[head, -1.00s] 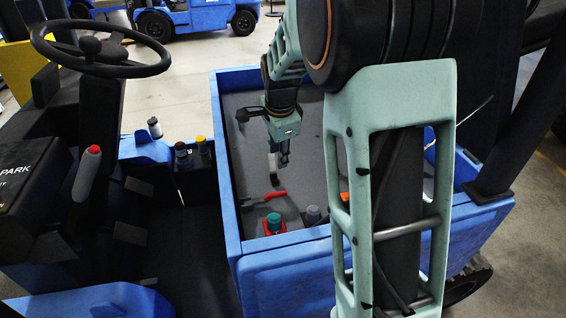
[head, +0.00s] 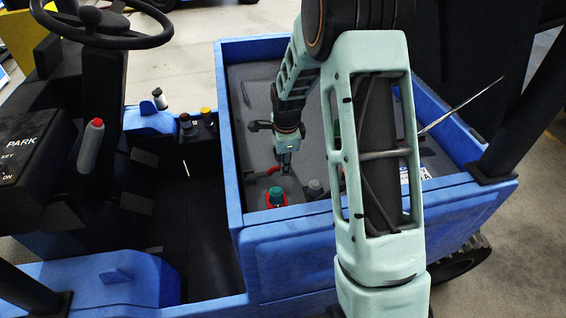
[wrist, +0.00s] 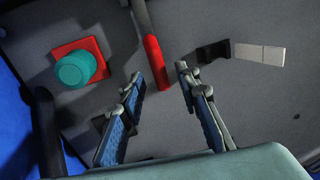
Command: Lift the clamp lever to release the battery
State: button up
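The clamp lever has a red grip (wrist: 157,62) and a grey arm, and lies low in the grey floor area of the blue bay. In the wrist view, my gripper (wrist: 157,82) is open, with one finger on each side of the grip's line; I cannot tell whether either touches it. In the head view, the red lever (head: 271,171) is partly hidden beside my gripper (head: 287,170). I cannot identify the battery with certainty in either view.
A teal round cap on a red square base (wrist: 76,69) sits left of the lever. A pale rectangular piece with a black end (wrist: 258,53) lies to its right. Blue bay walls (head: 231,150) surround the area, and a dark grey cap (head: 315,188) stands near the front wall.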

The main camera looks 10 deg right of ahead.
jog(key=shift+w+f, duration=0.1)
jog(key=shift+f, duration=0.3)
grip_shut()
